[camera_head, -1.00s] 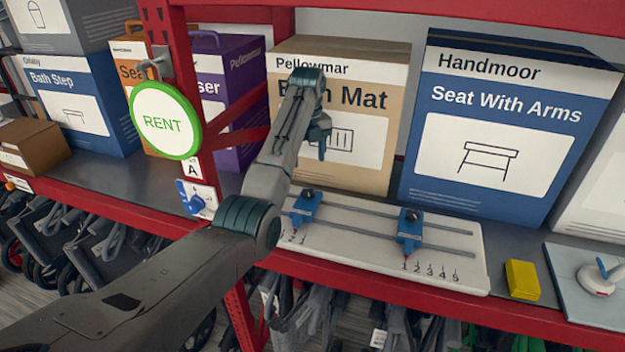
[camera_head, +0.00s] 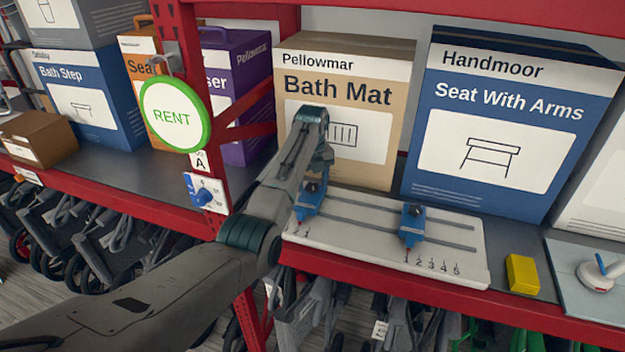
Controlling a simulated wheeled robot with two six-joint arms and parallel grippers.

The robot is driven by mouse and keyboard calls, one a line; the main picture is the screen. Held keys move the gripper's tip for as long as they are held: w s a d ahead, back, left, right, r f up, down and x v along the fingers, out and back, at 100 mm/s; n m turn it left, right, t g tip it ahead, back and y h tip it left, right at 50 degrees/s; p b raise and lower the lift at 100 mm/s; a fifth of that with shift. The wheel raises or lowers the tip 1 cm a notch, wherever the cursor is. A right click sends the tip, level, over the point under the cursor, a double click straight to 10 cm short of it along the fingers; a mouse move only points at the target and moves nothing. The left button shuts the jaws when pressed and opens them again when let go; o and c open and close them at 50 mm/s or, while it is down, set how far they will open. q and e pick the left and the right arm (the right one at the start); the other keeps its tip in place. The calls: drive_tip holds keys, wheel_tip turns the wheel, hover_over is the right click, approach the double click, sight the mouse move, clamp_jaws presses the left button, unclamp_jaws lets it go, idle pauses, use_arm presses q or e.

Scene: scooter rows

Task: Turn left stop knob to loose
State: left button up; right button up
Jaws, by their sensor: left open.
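A white board (camera_head: 372,247) lies on the shelf with two grey rails and a number scale along its front. The left stop (camera_head: 308,207), a blue block with a dark knob (camera_head: 312,188) on top, sits on the rails near the board's left end. A matching right stop (camera_head: 412,226) sits farther right on the rails. My left gripper (camera_head: 314,180) points down right at the left stop's knob and is open. The arm partly covers the gripper and stop, so I cannot tell whether the fingers touch the knob. My right gripper is out of view.
Tall cartons stand close behind the board, the tan Bath Mat box (camera_head: 350,110) and the blue Handmoor box (camera_head: 505,130). A red post with a round RENT sign (camera_head: 173,115) stands left of my arm. A yellow block (camera_head: 522,273) lies right of the board.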

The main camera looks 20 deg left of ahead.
use_arm(q)
drive_tip(key=c, duration=1)
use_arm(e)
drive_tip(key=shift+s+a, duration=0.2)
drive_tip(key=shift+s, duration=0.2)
